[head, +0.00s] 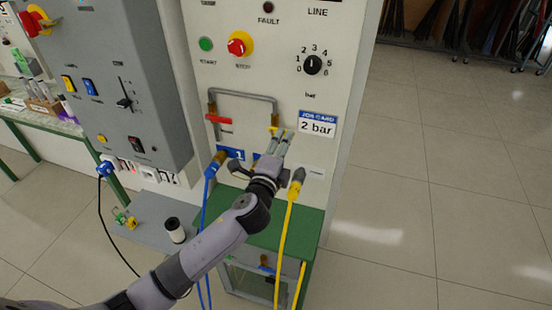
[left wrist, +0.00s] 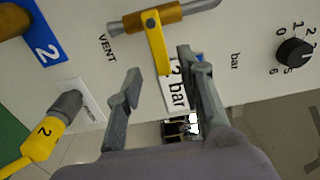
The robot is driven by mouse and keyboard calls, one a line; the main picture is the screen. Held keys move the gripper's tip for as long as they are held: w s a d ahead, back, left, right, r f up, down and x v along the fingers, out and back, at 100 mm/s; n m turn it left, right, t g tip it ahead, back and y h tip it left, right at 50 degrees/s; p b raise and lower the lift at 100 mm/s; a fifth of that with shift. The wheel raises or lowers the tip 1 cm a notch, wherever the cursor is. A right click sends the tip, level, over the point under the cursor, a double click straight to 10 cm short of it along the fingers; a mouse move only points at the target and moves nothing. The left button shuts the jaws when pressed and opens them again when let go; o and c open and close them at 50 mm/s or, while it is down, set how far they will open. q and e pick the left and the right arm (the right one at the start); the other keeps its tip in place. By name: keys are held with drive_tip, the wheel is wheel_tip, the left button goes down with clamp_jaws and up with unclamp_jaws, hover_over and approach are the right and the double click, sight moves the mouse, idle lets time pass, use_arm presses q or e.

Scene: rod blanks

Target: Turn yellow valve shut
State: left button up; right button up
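The yellow valve (head: 273,130) is on the right leg of a grey pipe on the pale panel. In the left wrist view its yellow lever (left wrist: 155,45) stands across the brass and grey pipe, near the word VENT. My left gripper (head: 282,139) is just in front of it, its arm coming from the lower left. In the left wrist view the left gripper (left wrist: 160,64) is open, with the lever's free end between the fingertips in the picture. I cannot tell whether a finger touches it. My right gripper is not in view.
A red-handled valve (head: 218,119) is on the pipe's left leg. The job card (head: 317,124) reads 2 bar, right of the fingers. A blue hose (head: 207,190) and a yellow hose (head: 287,225) hang below. The black pressure knob (head: 313,64) is above right.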

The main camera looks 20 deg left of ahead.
use_arm(q)
drive_tip(key=s, duration=0.7)
drive_tip(key=shift+a, duration=0.1)
